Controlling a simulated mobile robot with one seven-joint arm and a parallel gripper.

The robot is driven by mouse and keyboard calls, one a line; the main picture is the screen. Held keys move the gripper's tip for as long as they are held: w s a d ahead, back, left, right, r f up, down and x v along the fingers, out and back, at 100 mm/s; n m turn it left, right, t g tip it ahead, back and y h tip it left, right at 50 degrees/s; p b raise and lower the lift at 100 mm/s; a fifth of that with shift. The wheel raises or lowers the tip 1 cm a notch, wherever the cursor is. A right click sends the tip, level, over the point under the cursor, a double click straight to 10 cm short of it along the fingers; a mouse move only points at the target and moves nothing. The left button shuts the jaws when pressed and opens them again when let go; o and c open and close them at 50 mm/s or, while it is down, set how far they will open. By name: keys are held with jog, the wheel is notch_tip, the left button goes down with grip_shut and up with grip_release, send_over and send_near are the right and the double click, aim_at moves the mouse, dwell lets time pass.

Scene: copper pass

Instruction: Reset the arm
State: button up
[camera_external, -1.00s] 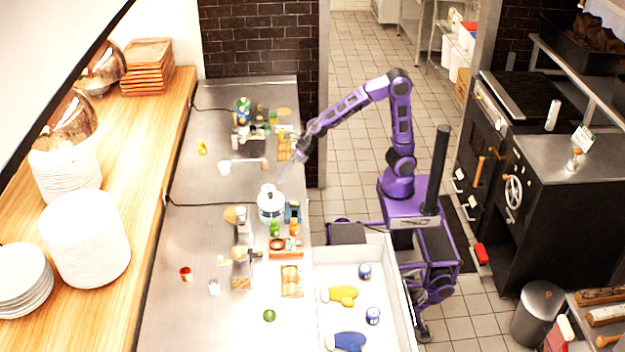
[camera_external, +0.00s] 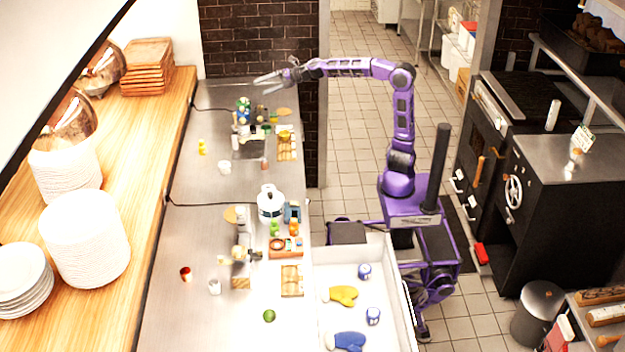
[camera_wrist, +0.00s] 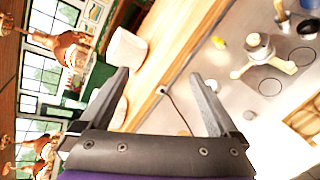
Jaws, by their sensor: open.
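My purple arm reaches left over the far end of the steel counter (camera_external: 190,260). My gripper (camera_external: 262,84) is raised above the counter and points left, with its fingers apart and nothing between them. In the wrist view my gripper (camera_wrist: 160,90) also shows as two separated grey fingers, with the wooden shelf and the counter edge beyond them. It touches nothing that I can see.
A white pot (camera_external: 270,204), small bottles (camera_external: 294,228) and a wooden tray (camera_external: 291,281) stand on the counter. A white bin (camera_external: 345,270) holds mitts and cans. Plate stacks (camera_external: 86,240) and boards (camera_external: 147,68) stand on the wooden shelf. The air around my gripper is clear.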

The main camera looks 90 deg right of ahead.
jog(key=s+d+r+m+t+h, duration=0.1)
jog(key=s+d+m, duration=0.1)
jog(key=d, duration=0.3)
jog(key=s+d+r+m+h, duration=0.1)
jog(key=d+m+h, duration=0.15)
jog(key=d, duration=0.25)
jog(key=s+a+f+m+g, duration=0.2)
jog(key=s+f+m, duration=0.4)
jog(key=s+m, duration=0.4)
jog(key=s+a+f+m+g+y, duration=0.1)
jog(key=s+a+f+m+g, duration=0.1)
jog(key=s+a+f, duration=0.3)
jog(key=s+a+f+m+g+y+b, duration=0.1)
jog(key=s+a+f, duration=0.4)
jog(key=a, duration=0.9)
jog(key=s+a+f+m+g+y, duration=0.2)
jog(key=s+a+f+m+g, duration=0.2)
jog(key=s+a, duration=0.4)
notch_tip(320, 180, down, 2)
jog(key=shift+a+f+m+y+b, duration=0.1)
jog(key=shift+a+m+y+b, duration=0.3)
jog(key=shift+a+m, duration=0.4)
notch_tip(320, 180, down, 4)
jog(key=b, duration=0.4)
jog(key=shift+f, duration=0.2)
